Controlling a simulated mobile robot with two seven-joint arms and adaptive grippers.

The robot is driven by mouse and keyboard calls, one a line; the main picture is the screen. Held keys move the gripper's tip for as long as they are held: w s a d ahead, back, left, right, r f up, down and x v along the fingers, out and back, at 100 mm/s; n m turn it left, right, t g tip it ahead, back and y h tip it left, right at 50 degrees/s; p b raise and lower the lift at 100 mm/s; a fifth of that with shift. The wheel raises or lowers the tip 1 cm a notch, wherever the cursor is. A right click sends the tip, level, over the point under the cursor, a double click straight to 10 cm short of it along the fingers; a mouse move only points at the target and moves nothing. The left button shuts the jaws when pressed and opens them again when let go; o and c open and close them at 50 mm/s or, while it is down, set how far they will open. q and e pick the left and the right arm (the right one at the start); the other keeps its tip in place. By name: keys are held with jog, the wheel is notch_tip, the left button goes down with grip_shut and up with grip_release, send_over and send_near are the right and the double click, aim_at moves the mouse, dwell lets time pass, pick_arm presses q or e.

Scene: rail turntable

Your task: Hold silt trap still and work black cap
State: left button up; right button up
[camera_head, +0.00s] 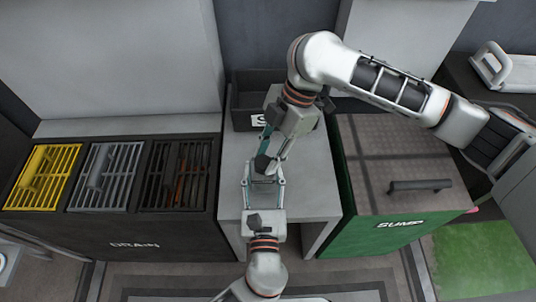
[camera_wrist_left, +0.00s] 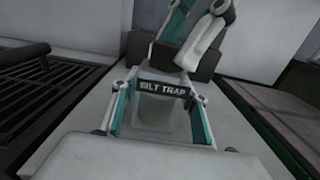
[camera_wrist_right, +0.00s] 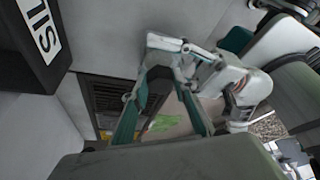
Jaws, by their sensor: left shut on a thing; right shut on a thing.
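The silt trap (camera_wrist_left: 156,112), a pale container with a dark band lettered SILT TRAP, stands on the grey bench. My left gripper (camera_head: 264,183) is shut on its sides, its two teal-and-grey fingers either side of the label in the left wrist view. The black cap (camera_head: 262,163) is at the trap's top, on the far side of my left gripper. My right gripper (camera_head: 271,153) comes down from above and is shut on the cap. Its fingers partly hide the cap, and the exact seating is hidden.
A dark bin (camera_head: 243,92) with a partly hidden white label stands behind on the bench. The DRAIN unit (camera_head: 110,238) with yellow, grey and dark grates is at left. The green SUMP box (camera_head: 372,236) with a handled lid is at right. Bare bench (camera_head: 312,190) lies right of the trap.

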jog(key=shift+w+f, duration=0.1)
jog(key=n+h, duration=0.1)
jog(key=n, duration=0.1)
jog(key=n+g, duration=0.1)
jog(key=n, duration=0.2)
jog(key=shift+w+a+n+g+h, duration=0.2)
jog(key=shift+n+g+h, duration=0.1)
jog(key=shift+h, duration=0.1)
jog(key=n, duration=0.2)
jog(key=n+h, duration=0.1)
jog(key=shift+a+n, duration=0.25)
jog(key=shift+n, duration=0.05)
jog(key=n+h, duration=0.1)
jog(key=n, duration=0.1)
jog(key=shift+w+n+g, duration=0.1)
jog(key=shift+n+g, duration=0.2)
jog(key=shift+n, duration=0.1)
jog(key=o, duration=1.2)
jog(key=shift+o, duration=0.5)
jog(key=shift+a, duration=0.1)
